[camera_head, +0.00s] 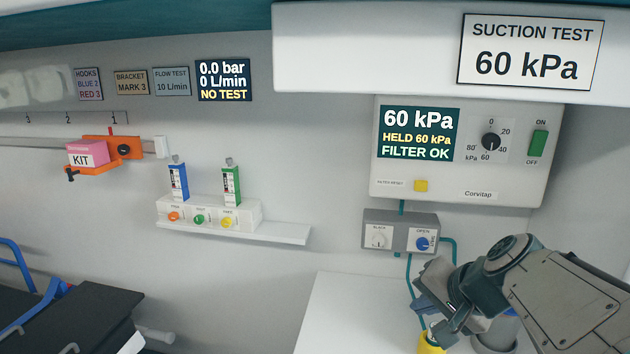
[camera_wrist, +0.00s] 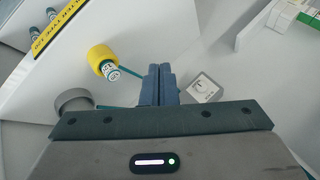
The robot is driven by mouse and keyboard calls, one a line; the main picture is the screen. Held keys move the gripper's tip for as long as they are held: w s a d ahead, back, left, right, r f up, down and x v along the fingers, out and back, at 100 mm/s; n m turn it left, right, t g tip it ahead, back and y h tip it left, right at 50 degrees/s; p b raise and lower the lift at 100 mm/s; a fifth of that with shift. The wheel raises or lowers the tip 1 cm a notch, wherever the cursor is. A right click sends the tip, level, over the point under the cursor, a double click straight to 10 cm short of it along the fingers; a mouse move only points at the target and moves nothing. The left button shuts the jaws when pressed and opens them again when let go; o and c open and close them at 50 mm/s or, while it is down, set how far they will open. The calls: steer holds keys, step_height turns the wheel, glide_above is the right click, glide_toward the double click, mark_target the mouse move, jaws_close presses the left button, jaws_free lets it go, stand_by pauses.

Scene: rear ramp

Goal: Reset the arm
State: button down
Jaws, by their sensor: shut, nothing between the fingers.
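My arm reaches in from the lower right in the head view, and my gripper (camera_head: 422,308) is low in front of the wall, below the grey valve box (camera_head: 401,231). In the wrist view the two blue fingers of my gripper (camera_wrist: 158,72) are pressed together with nothing between them. A yellow-topped round part (camera_wrist: 103,58) with a teal tube is just left of the fingertips. It also shows below my gripper in the head view (camera_head: 431,343). A small grey box (camera_wrist: 203,87) is close right of the fingers.
The suction panel (camera_head: 460,150) reads 60 kPa, held, filter OK. A white shelf (camera_head: 232,233) carries a blue and a green flow meter. An orange bracket (camera_head: 124,150) with a pink kit (camera_head: 87,153) is on the wall rail. A dark stretcher (camera_head: 85,312) stands lower left.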

steer(key=s+a+f+n+g+h+p, duration=0.1)
steer(key=s+a+f+n+g+h, duration=0.2)
steer(key=s+f+n, duration=0.4)
steer(key=s+g, duration=0.1)
steer(key=s, duration=0.3)
steer(key=shift+s+a+f+n+g, duration=0.2)
steer(key=shift+f+n+g, duration=0.1)
steer(key=shift+f, duration=0.1)
stand_by(0.9)
